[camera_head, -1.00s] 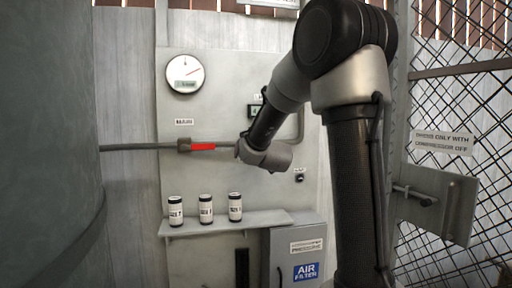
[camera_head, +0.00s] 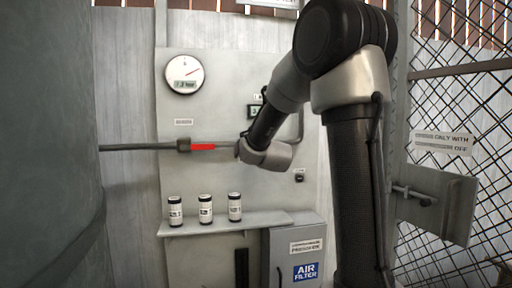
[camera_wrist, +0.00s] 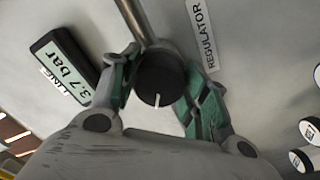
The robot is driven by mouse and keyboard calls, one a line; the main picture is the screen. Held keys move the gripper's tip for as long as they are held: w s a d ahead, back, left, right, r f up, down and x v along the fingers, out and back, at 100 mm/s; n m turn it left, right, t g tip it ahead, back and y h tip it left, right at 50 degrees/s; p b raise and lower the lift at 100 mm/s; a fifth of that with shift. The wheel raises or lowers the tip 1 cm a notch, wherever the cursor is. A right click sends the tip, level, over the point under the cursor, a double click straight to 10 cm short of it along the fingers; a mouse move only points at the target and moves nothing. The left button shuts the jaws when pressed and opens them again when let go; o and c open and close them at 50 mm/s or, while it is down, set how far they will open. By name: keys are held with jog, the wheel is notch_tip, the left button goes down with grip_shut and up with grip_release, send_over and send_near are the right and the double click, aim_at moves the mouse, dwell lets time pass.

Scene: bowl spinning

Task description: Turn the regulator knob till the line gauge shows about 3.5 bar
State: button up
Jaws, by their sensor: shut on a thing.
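The black regulator knob (camera_wrist: 160,80) with a white index line sits on the panel beside the REGULATOR label (camera_wrist: 203,35) in the wrist view. My gripper (camera_wrist: 158,77) is shut on the knob, one green-padded finger on each side. The line gauge (camera_wrist: 62,66) is a dark box at the left with a lit display, and it reads 3.7 bar. In the head view the line gauge (camera_head: 254,111) is partly covered by my arm. There my gripper (camera_head: 243,149) is at the panel, and the knob is hidden behind it.
A red valve handle (camera_head: 203,147) is on the pipe left of my gripper. Several labelled canisters (camera_head: 205,209) stand on a shelf below. A mesh gate (camera_head: 450,90) is at the right.

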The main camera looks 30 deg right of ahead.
jog(key=shift+n, duration=0.3)
jog(key=o, duration=1)
jog(key=v, duration=1.2)
